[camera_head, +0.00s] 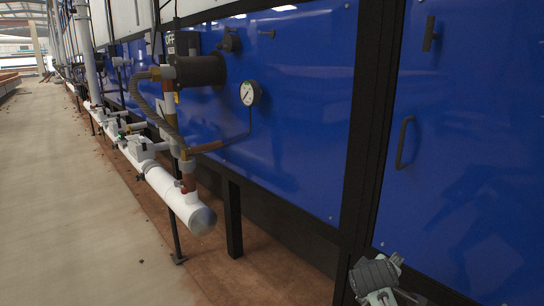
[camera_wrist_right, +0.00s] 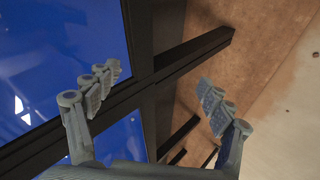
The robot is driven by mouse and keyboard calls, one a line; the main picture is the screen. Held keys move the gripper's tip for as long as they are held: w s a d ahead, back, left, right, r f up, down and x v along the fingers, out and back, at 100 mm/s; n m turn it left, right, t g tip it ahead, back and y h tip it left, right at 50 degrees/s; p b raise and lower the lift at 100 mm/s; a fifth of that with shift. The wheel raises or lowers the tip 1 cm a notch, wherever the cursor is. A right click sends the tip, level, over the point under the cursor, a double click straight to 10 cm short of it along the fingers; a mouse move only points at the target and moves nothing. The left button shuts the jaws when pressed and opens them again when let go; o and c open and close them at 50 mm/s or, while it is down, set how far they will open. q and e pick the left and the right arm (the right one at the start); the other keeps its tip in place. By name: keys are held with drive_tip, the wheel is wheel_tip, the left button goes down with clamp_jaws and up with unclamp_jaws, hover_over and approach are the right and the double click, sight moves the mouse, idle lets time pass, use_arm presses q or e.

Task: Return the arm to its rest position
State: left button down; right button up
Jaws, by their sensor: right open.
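My right gripper (camera_wrist_right: 159,78) is open in the right wrist view, its two grey fingers wide apart with nothing between them. Behind the fingers are a blue panel, black frame bars and the brown floor strip. In the head view, a grey part of my right arm shows at the bottom right edge, in front of the black frame and blue panels. Most of this arm is cut off by the picture edge. My left arm and gripper are not in view.
A blue machine wall (camera_head: 290,90) with a black post (camera_head: 372,120) and a door handle (camera_head: 405,142) stands close on the right. A white pipe (camera_head: 165,185), a gauge (camera_head: 249,93) and valves stick out from it. The concrete floor (camera_head: 75,220) at left is clear.

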drive_tip(key=s+f+m+g+y, duration=0.1)
drive_tip(key=s+f+m+g, duration=0.1)
drive_tip(key=s+f, duration=0.9)
drive_tip(key=s+d+f+m+g+y, duration=0.1)
drive_tip(key=s+f+m+g+y, duration=0.1)
drive_tip(key=s+f, duration=1)
drive_tip(key=s+m, duration=0.1)
drive_tip(key=s, duration=0.5)
drive_tip(key=shift+s+d+g+y, duration=0.2)
drive_tip(key=shift+g+y, duration=0.1)
drive_tip(key=shift+g, duration=0.1)
